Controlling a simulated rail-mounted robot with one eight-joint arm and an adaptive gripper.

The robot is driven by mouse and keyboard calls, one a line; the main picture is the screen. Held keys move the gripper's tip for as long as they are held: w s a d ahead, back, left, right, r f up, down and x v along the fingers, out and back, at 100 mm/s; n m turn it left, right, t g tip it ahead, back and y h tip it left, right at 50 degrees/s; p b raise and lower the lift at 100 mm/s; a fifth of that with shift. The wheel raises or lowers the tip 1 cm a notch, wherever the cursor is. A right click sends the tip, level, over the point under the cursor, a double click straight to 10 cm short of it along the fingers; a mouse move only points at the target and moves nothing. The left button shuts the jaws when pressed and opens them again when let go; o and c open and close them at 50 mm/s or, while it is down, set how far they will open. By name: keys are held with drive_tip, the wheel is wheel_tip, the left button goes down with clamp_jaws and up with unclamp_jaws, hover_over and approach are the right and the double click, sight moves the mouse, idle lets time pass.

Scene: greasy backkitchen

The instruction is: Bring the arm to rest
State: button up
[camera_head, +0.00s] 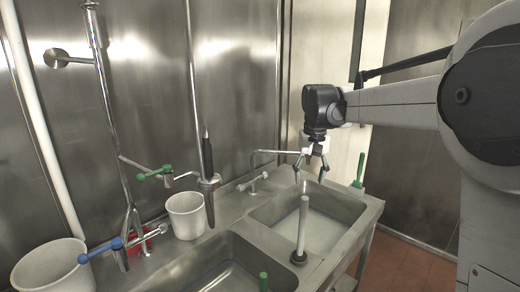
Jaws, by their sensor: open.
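My gripper (312,170) hangs from the end of my arm, pointing down above the right sink basin (338,215). Its fingers are spread apart and nothing shows between them. My arm reaches in from the right side of the picture, stretched out over the sink. A faucet spout (275,152) is close to the left of the gripper; I cannot tell whether they touch.
A standpipe (303,220) rises at the divider between the basins. A green-handled tool (360,168) stands at the right rim. White buckets (186,215) (55,268) and blue- and green-handled taps (103,249) (154,173) are on the left. Floor at right is clear.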

drive_tip(key=s+f+t+b, duration=0.3)
drive_tip(key=s+t, duration=0.2)
drive_tip(key=s, duration=2.1)
drive_tip(key=s+f+t, duration=0.1)
drive_tip(key=s+f, duration=0.5)
drive_tip(key=s, duration=0.1)
drive_tip(key=shift+s+t+b, duration=0.25)
drive_tip(key=shift+t+b, duration=0.05)
drive_tip(key=shift+b, duration=0.1)
